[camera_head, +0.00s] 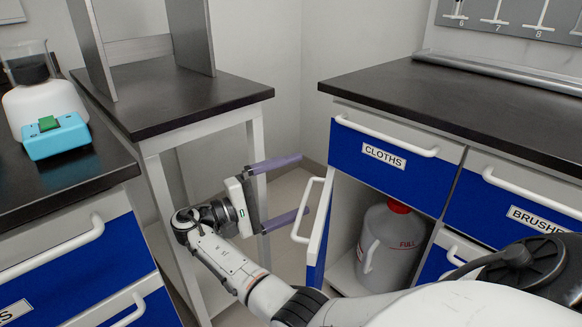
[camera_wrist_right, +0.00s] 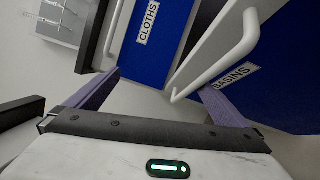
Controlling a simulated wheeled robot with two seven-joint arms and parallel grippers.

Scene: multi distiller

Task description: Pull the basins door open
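The basins door (camera_head: 317,245) is a blue panel with a white edge, standing ajar below the CLOTHS drawer. Its white bar handle (camera_head: 305,212) faces left. In the right wrist view the door's BASINS label (camera_wrist_right: 233,77) and its handle (camera_wrist_right: 215,73) show at the right. My right gripper (camera_head: 302,184) is open and empty, its two purple fingers spread beside the door. The lower fingertip is close to the handle; I cannot tell whether they touch. In the wrist view the handle's near end appears between the fingers. My left gripper is not in view.
A grey jug with a red cap (camera_head: 393,245) stands inside the cupboard. The CLOTHS drawer (camera_head: 385,165) and BRUSHES drawer (camera_head: 520,208) sit under the dark counter (camera_head: 450,95). A side table (camera_head: 165,95) stands behind my gripper. A blue-and-white device (camera_head: 52,125) stands on the left counter.

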